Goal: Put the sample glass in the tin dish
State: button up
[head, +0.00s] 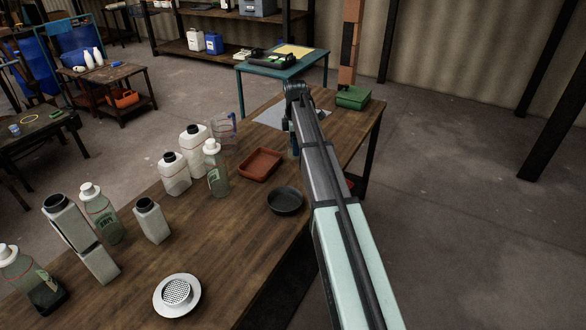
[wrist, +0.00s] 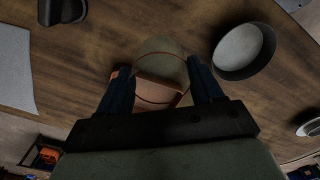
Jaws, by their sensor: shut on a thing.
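My gripper (wrist: 162,82) is shut on the sample glass (wrist: 160,54), a clear round vessel between the two dark fingers in the wrist view. A reddish-brown surface shows through or behind the glass. In the head view my gripper (head: 293,150) is over the far half of the wooden table, and the glass is hidden or too small to make out. The tin dish (head: 285,201), dark, round and shallow, stands empty on the table, nearer the camera than my gripper. In the wrist view the dish (wrist: 244,52) is right of the glass, apart from it.
A reddish-brown tray (head: 261,165) lies left of my gripper. Several bottles, including a white one (head: 193,150), and a clear jug (head: 223,131) stand further left. A round strainer (head: 177,292) is at the near end. A grey sheet (head: 268,117) and green box (head: 353,97) are at the far end.

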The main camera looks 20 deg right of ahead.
jog(key=s+a+r, duration=0.1)
jog(key=s+a, duration=0.4)
jog(key=a, duration=0.1)
jog(key=n, duration=0.2)
send_near(285, 204)
jog(key=shift+f, duration=2.1)
jog(key=shift+f, duration=0.1)
jog(key=o, duration=1)
notch_tip(285, 204, up, 12)
jog(key=shift+r, duration=0.1)
